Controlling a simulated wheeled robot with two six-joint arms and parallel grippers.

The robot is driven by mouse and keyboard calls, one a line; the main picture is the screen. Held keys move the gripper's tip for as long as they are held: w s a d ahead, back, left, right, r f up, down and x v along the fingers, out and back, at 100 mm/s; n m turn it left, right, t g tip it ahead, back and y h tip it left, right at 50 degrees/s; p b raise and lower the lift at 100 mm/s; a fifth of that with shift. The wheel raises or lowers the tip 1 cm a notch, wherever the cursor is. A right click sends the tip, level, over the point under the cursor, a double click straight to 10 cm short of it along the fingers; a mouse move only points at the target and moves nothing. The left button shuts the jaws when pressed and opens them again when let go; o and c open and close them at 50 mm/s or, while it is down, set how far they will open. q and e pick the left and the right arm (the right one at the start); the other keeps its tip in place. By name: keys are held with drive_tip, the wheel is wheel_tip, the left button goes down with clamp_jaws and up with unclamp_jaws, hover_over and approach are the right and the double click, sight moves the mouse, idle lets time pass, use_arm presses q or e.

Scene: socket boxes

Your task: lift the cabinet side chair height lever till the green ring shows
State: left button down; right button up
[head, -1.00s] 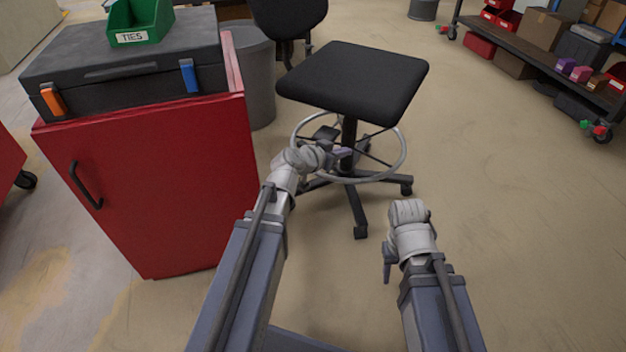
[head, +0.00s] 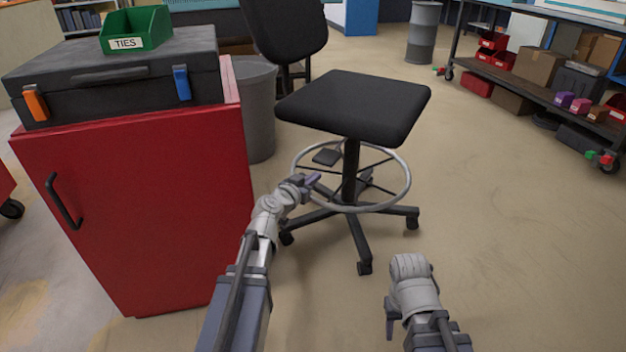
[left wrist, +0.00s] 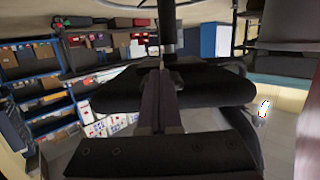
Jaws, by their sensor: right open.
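The black stool-type chair (head: 352,105) stands right of the red cabinet, with a dark centre post (head: 350,175) and a grey foot ring (head: 405,185). A dark flat paddle-like part (head: 326,157) shows under the seat. I cannot make out the height lever or any green ring. My left gripper (head: 312,181) is between cabinet and post, below the seat, by the foot ring's left side. Its fingers look together with nothing between them, also in the left wrist view (left wrist: 162,85). The post (left wrist: 167,25) shows at its top. My right gripper (head: 391,322) is low, apart from the chair.
The red cabinet (head: 140,220) stands close on the left, bearing a dark case (head: 120,85) and a green bin (head: 136,28). A grey bin (head: 255,110) and another black chair (head: 287,30) stand behind. Floor right of the chair is clear.

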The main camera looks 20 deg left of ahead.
sight(327, 160)
use_arm(q)
drive_tip(key=shift+w+d+f, duration=0.1)
drive_tip(key=shift+w+f, duration=0.05)
drive_tip(key=shift+w, duration=0.4)
drive_tip(key=b+x, duration=0.1)
drive_tip(key=x, duration=0.6)
drive_tip(key=shift+b, duration=0.3)
idle(1.4)
drive_tip(key=shift+w, duration=0.1)
drive_tip(key=shift+r+p, duration=3.05)
drive_tip(key=shift+p, duration=0.05)
drive_tip(key=shift+f, duration=0.1)
wheel_tip(327, 160, down, 3)
drive_tip(key=b, duration=0.3)
drive_tip(key=f+v, duration=0.2)
drive_tip(key=v, duration=1)
